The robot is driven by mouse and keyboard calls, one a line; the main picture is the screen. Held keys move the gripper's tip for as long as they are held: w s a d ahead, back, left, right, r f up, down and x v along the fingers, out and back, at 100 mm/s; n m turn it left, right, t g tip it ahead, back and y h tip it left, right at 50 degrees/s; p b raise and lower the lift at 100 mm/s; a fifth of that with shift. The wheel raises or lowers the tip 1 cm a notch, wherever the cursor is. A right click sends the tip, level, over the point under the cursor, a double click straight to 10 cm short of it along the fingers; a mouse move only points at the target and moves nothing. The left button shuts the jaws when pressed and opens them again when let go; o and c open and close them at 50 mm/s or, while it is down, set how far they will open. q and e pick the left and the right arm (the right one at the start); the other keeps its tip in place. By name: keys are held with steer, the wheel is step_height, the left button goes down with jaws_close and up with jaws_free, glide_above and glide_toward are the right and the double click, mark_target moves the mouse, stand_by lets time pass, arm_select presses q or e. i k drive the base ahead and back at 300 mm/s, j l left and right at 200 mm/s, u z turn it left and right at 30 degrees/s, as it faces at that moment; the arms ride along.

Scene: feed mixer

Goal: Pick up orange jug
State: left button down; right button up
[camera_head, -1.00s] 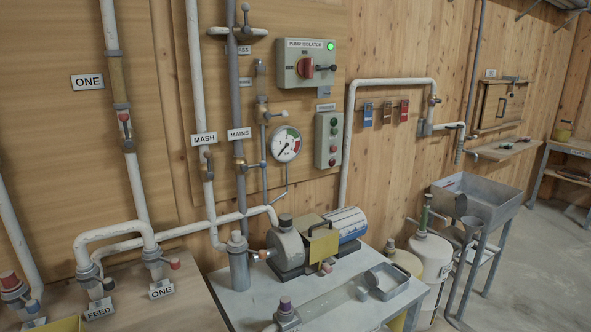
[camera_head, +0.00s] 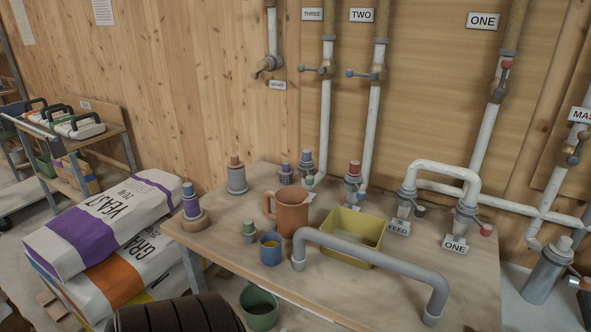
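The orange jug (camera_head: 292,215) stands upright on the wooden bench, left of centre, with its handle toward the left. A blue mug (camera_head: 270,249) is close in front of it, and a yellow tray (camera_head: 358,229) is to its right. A grey bent pipe passes in front of the tray, with its left end near the jug's lower right. Neither of my grippers shows in the view.
The grey bent pipe (camera_head: 372,250) lies across the bench's front. A small green-topped fitting (camera_head: 249,232), capped fittings and standing pipes surround the jug. Stacked sacks (camera_head: 105,235) are left of the bench (camera_head: 215,228). A green bucket (camera_head: 259,306) is below its front edge.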

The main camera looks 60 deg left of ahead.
mark_target(292, 202)
steer(key=u, duration=1.95)
